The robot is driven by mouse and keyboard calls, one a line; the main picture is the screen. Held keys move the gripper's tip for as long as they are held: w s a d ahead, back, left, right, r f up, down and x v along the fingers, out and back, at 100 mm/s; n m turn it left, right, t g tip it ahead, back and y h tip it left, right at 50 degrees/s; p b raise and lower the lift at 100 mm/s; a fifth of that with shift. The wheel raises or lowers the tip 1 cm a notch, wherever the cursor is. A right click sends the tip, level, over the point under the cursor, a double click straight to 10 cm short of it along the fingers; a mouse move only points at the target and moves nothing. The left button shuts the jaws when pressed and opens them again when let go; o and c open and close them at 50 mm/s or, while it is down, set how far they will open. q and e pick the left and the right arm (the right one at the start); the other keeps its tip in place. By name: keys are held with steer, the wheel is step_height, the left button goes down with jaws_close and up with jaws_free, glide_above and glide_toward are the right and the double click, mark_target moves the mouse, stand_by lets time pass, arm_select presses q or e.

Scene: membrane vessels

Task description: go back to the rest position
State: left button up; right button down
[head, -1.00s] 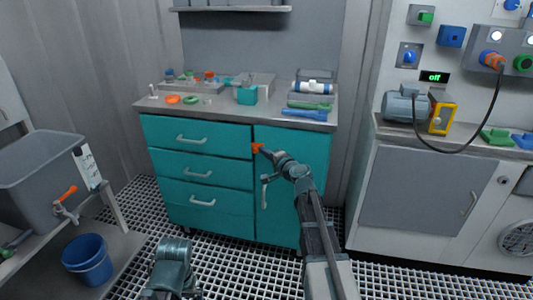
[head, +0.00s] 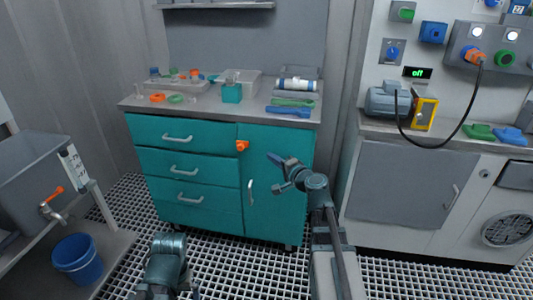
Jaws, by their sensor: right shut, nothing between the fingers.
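My right gripper (head: 275,159) is in front of the teal cabinet (head: 190,216), before its right-hand door. It is shut and empty, with a clear gap between it and the orange latch (head: 242,146) at the top left of that door. The door looks closed. Part of my left arm shows at the bottom, left of centre, but its gripper is out of view.
Bottles, rings and blue and green tools (head: 288,111) lie on the cabinet top. A grey tank with an orange-handled tap (head: 52,199) and a blue bucket (head: 78,260) are at left. A counter with a motor (head: 384,103) is at right. Grated floor lies between.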

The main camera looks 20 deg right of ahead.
steer(key=shift+s+d+r, duration=0.1)
steer(key=shift+s+d, duration=0.05)
steer(key=shift+s, duration=0.5)
steer(key=s+a+f+n+g+y, duration=0.1)
steer(key=s+a+f+n+g, duration=0.25)
steer(key=a, duration=0.45)
steer(key=s+a+f+n+g+y, duration=0.1)
steer(key=s+a+f+n+g, duration=0.3)
steer(key=a, duration=0.4)
steer(key=s+a+f+n+g+y, duration=0.1)
steer(key=s+a+f+n+g, duration=0.25)
steer(key=a+f, duration=0.4)
steer(key=s+a+f+n+g+h, duration=0.1)
steer(key=s+f+n+g+h, duration=0.2)
steer(key=s, duration=0.4)
steer(key=s+a+f+n+g+h, duration=0.1)
steer(key=s+a+n+g+h, duration=0.1)
steer(key=s+n+h, duration=0.45)
step_height(320, 180, up, 30)
steer(key=m+y+p, duration=0.2)
steer(key=p, duration=2.8)
steer(key=shift+s+d, duration=0.3)
steer(key=shift+s, duration=0.1)
